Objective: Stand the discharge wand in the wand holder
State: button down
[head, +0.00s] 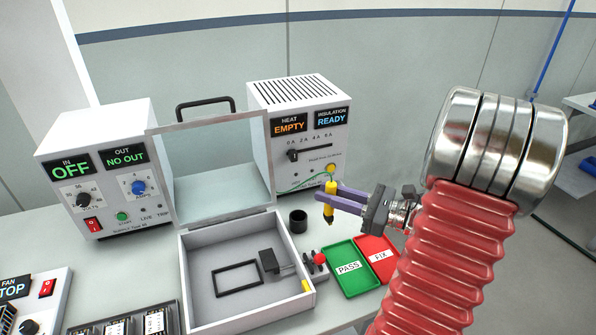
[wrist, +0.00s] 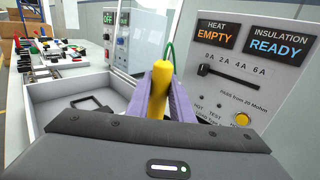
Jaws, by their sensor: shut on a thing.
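The yellow discharge wand (head: 330,188) is upright in the head view, with its dark tip pointing down. My gripper (head: 338,198) has its purple fingers shut on the wand and holds it above the table. The wand's yellow handle (wrist: 159,85) also shows between the fingers in the wrist view. A short black cup (head: 298,222), which looks like the wand holder, stands on the table below and left of the wand tip. The tip is apart from the cup. The cup is not visible in the wrist view. A green lead runs from the wand to the right tester.
An open grey box (head: 188,285) with a raised clear lid stands left of the cup. The right tester (head: 272,95) reads EMPTY and READY. A green PASS tray (head: 350,285) and red FIX tray (head: 388,270) lie in front. A red-knobbed part (head: 319,259) sits beside the box.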

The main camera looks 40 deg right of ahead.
jog(key=w+a+r+m+h, duration=0.1)
jog(key=w+a, duration=0.1)
jog(key=w, duration=0.8)
jog(key=shift+a+r+t, duration=0.15)
jog(key=shift+r+t, duration=0.05)
jog(key=shift+t, duration=0.1)
jog(key=shift+w+f, duration=0.1)
jog(key=shift+f, duration=0.05)
notch_tip(320, 180, down, 8)
jog(key=shift+f, duration=0.25)
dwell(1.0)
jog(key=c, duration=1.5)
grip_release()
